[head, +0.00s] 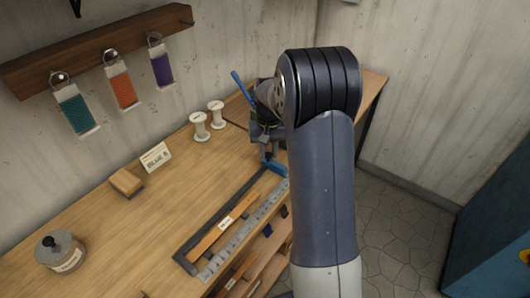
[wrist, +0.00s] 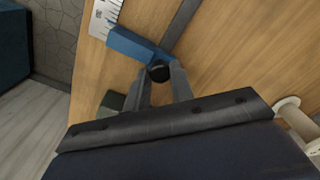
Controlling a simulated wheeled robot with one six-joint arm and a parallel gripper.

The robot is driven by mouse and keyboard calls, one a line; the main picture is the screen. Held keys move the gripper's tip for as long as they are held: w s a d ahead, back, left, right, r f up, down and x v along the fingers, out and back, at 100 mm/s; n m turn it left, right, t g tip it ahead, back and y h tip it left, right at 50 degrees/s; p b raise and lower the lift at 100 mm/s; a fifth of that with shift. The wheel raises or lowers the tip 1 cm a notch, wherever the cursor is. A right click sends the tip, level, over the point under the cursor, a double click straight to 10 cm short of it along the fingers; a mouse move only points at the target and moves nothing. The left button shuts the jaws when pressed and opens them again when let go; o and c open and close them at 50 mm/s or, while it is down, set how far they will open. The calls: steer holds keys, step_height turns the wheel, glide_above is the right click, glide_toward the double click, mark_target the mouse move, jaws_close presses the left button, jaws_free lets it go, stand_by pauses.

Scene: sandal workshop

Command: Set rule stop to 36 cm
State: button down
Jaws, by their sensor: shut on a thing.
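The grey rule (head: 243,232) lies along the front of the wooden bench, and its marked end also shows in the wrist view (wrist: 104,17). The blue rule stop (head: 275,167) sits at the rule's far end. In the wrist view the blue stop (wrist: 138,46) lies across the rule's end and carries a round black knob (wrist: 159,72). My gripper (wrist: 160,82) is shut on the black knob, with one finger on each side. The stop's exact reading is too small to make out.
A dark rail (head: 190,256) and a labelled wooden strip (head: 213,232) lie beside the rule. Two white spools (head: 200,127), a name card (head: 156,157), a tan block (head: 127,182) and a lidded jar (head: 60,254) stand behind. Coloured samples hang from a wall rack (head: 100,43).

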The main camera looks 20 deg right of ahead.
mark_target(269, 153)
steer(key=shift+w+d, duration=0.15)
steer(key=c, duration=1.2)
jaws_free()
step_height(269, 153, up, 11)
steer(key=shift+b, duration=0.45)
steer(key=shift+f, duration=0.2)
step_height(269, 153, down, 10)
steer(key=shift+f+p, duration=0.1)
steer(key=shift+p, duration=0.35)
steer(key=shift+f, duration=0.3)
steer(key=shift+s+a+r, duration=0.1)
steer(key=shift+s+a, duration=0.25)
steer(key=shift+a, duration=0.15)
